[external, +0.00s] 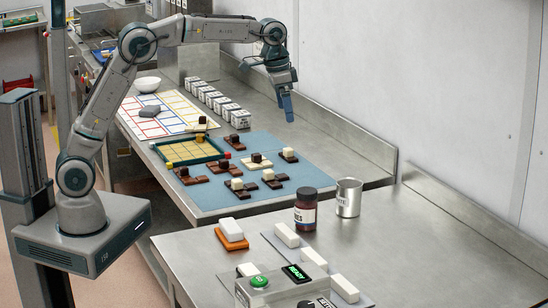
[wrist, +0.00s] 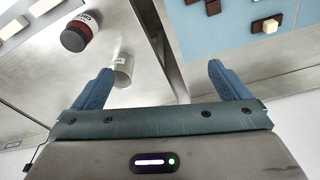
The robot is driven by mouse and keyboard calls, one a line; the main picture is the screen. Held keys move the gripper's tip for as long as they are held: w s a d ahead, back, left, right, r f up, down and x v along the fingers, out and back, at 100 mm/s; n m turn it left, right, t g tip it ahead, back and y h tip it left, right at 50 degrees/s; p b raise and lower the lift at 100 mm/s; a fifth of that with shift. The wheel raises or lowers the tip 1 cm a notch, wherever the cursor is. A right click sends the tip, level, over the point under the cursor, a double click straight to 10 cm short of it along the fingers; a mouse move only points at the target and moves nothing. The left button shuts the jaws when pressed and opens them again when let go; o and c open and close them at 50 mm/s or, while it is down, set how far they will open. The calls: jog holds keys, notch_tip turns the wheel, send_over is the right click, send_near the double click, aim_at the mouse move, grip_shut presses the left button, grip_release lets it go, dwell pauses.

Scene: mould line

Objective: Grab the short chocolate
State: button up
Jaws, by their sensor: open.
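Several small chocolate pieces stand on the blue mat (external: 262,142) in the external view, most as dark bases with a dark or cream block on top. One with a cream top (external: 288,154) is at the mat's right, one with a dark top (external: 234,141) at the back, and one with a cream top (external: 305,195) at the front. I cannot tell which one is the short chocolate. My gripper (external: 286,106) is open and empty, raised above the far side of the bench. In the wrist view, my gripper (wrist: 160,68) shows spread blue fingers; a cream-topped chocolate (wrist: 265,26) lies beyond the right finger.
A green-rimmed tray (external: 178,160) is left of the chocolates, and a row of white boxes (external: 219,101) stands behind. A brown jar (external: 305,210) and metal cup (external: 348,198) stand on the nearer bench. A gap separates the benches.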

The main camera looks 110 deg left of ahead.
jog(key=s+a+f+n, duration=0.1)
jog(key=a+f, duration=0.1)
jog(key=a, duration=0.5)
jog(key=a+f+n, duration=0.1)
jog(key=a+f, duration=0.1)
jog(key=a, duration=0.5)
jog(key=n, duration=0.1)
send_over(288, 148)
jog(key=shift+g, duration=0.4)
jog(key=f, duration=1.4)
jog(key=shift+d, duration=0.25)
jog(key=shift+w+f+p, duration=0.15)
jog(key=shift+f+p, duration=0.2)
jog(key=shift+f, duration=2.65)
jog(key=shift+a, duration=0.1)
jog(key=c, duration=1.2)
